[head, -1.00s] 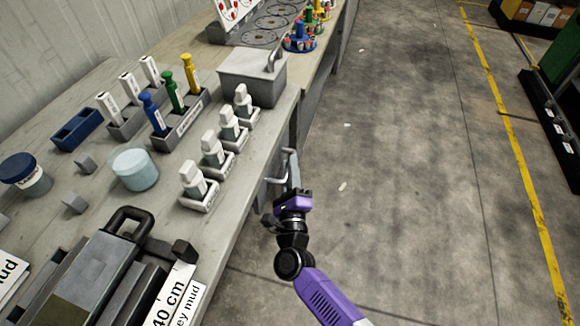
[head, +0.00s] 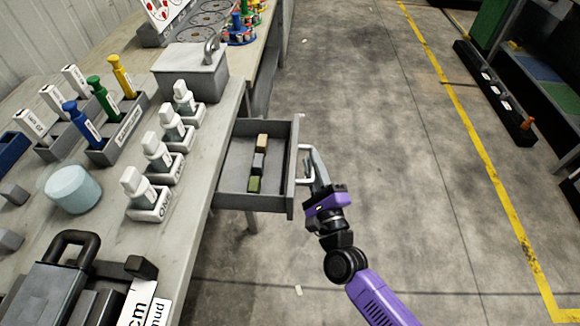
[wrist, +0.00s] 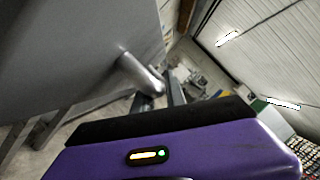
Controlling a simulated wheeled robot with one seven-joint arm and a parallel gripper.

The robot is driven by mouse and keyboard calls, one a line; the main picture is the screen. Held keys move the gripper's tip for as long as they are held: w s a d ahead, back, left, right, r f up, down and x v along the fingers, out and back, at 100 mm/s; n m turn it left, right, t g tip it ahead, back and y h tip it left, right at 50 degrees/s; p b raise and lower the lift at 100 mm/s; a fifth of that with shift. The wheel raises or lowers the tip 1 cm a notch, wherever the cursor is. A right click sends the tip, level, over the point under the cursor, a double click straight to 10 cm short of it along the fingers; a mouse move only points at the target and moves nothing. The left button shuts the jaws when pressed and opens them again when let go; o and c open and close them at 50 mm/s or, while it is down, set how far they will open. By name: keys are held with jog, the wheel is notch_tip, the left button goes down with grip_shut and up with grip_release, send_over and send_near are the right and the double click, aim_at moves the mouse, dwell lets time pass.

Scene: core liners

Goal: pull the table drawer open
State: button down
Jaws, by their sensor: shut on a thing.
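The grey table drawer (head: 226,196) stands pulled out from the side of the workbench in the head view. Inside it lie a tan block (head: 262,141), a grey block (head: 258,163) and a green block (head: 254,184). Its pale bar handle (head: 305,165) is on the front panel. My gripper (head: 314,170) is shut on the handle, in front of the drawer. In the wrist view the handle (wrist: 141,75) sticks out from the grey front panel (wrist: 75,45), and my gripper's fingers are mostly hidden behind its purple-black body.
The workbench top (head: 190,215) holds white bottles (head: 157,152) in holders, a lidded grey box (head: 190,72), coloured plungers in a rack (head: 115,130) and a pale blue jar (head: 72,189). Open concrete floor (head: 400,160) lies to the right, with a dark shelf (head: 495,90) beyond a yellow line.

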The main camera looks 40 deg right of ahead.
jog(key=shift+s+d+f+b, duration=0.1)
jog(key=shift+s+d+b, duration=0.25)
jog(key=shift+s+d, duration=0.65)
jog(key=c, duration=1.4)
grip_release()
jog(key=shift+w, duration=0.1)
jog(key=shift+o, duration=0.2)
jog(key=v, duration=0.8)
jog(key=shift+b, duration=0.3)
